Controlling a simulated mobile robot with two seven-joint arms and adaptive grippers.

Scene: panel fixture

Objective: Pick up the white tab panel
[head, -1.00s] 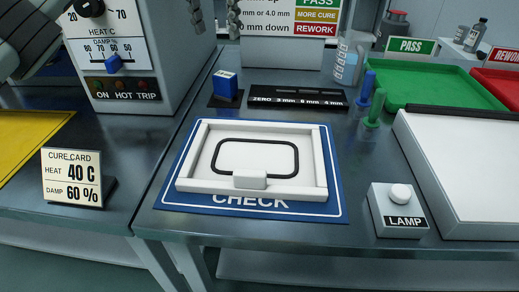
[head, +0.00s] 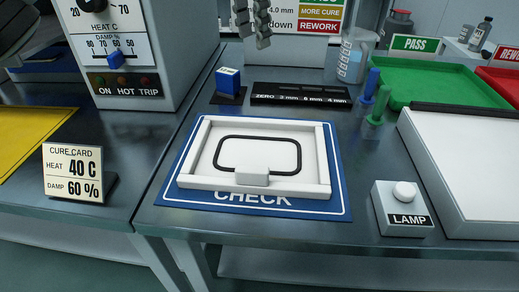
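The white tab panel (head: 210,172) lies flat on the blue CHECK mat (head: 340,205) in the head view. My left gripper (head: 253,30) shows at the top, above and beyond the panel. Its two grey fingers hang down with a narrow gap and nothing between them. The rest of that gripper is cut off by the top edge. My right gripper is not in view.
A blue block (head: 228,82) and a black gauge bar (head: 300,93) sit behind the mat. Blue and green pegs (head: 376,108) stand behind right. A LAMP box (head: 402,218) and white-topped board (head: 470,165) are at right. The CURE CARD (head: 74,174) stands left, before the heater cabinet (head: 150,50).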

